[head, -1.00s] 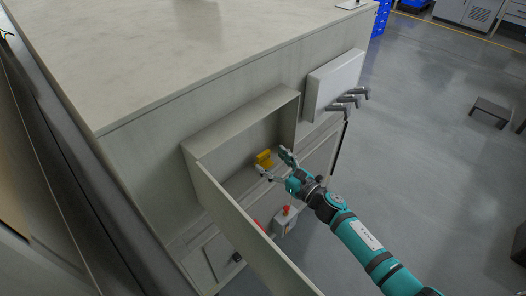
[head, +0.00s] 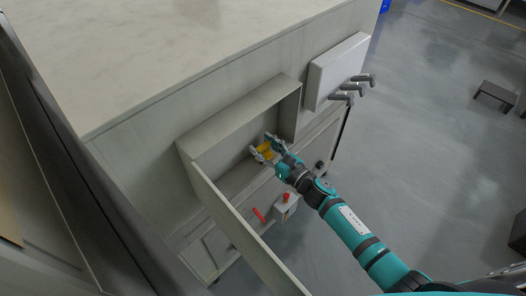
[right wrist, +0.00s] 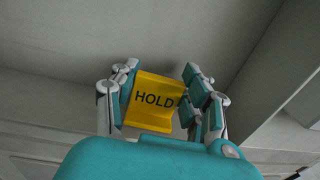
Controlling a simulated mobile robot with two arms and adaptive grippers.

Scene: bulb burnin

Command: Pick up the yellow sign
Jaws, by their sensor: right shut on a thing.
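The yellow sign (right wrist: 155,103) reads "HOLD" and stands between the two fingers of my right gripper (right wrist: 158,97) in the right wrist view. In the head view the sign (head: 264,151) is inside the open cabinet compartment (head: 232,130), partly covered by the fingers. My right gripper (head: 268,148) reaches into the compartment from the right and is shut on the sign. I cannot tell whether the sign still touches the compartment floor. My left gripper is not in view.
The compartment's open door (head: 240,232) swings out on the left. A grey box with a red knob (head: 285,203) and a red object (head: 259,215) are below.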

